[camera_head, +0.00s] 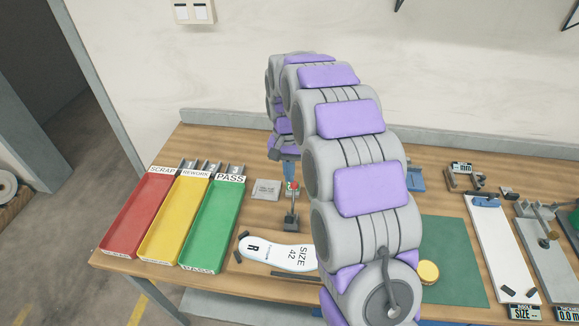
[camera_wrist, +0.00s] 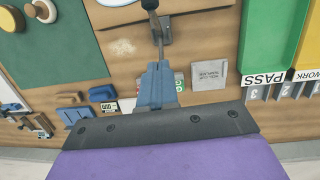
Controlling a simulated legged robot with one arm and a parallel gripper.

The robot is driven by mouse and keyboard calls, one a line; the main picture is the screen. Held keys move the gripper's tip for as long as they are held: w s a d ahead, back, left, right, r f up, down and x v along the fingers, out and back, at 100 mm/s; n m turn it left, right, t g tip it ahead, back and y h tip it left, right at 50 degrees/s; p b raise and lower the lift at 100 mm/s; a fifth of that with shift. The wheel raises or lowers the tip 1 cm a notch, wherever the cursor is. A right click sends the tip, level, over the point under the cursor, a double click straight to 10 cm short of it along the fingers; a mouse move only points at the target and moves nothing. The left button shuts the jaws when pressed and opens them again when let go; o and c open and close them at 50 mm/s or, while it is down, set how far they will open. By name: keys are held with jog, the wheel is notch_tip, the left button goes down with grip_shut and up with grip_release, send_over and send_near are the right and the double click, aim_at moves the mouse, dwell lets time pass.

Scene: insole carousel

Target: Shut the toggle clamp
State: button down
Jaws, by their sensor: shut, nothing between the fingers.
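The toggle clamp (camera_head: 291,222) stands on the wooden bench just behind the insole (camera_head: 275,252). Its thin lever stands roughly upright in the head view, with a small red spot near its top. In the wrist view the clamp's metal lever (camera_wrist: 159,40) runs up to a dark grip at the top edge. My gripper (camera_head: 290,178) has blue fingers and points down just behind the lever top. In the wrist view my gripper (camera_wrist: 156,66) is shut and empty, its tips close to the lever. I cannot tell whether they touch it.
Red (camera_head: 141,215), yellow (camera_head: 174,220) and green (camera_head: 213,224) trays stand at the left. A grey template block (camera_head: 266,189) lies left of the clamp. A green mat (camera_head: 452,262) and a white measuring board (camera_head: 499,245) lie at the right. My arm hides the bench middle.

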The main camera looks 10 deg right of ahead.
jog(key=shift+s+a+f+b, duration=0.15)
jog(key=shift+s+f+b, duration=0.2)
jog(key=shift+s+f, duration=0.55)
jog(key=shift+s+a+f+b, duration=0.25)
jog(key=shift+s+f, duration=0.25)
jog(key=shift+f, duration=0.85)
jog(key=shift+s+a+f+b, duration=0.1)
jog(key=shift+s+f+b, duration=0.3)
jog(key=shift+s+f, duration=0.5)
jog(key=shift+w+a+f, duration=0.2)
jog(key=shift+f, duration=0.05)
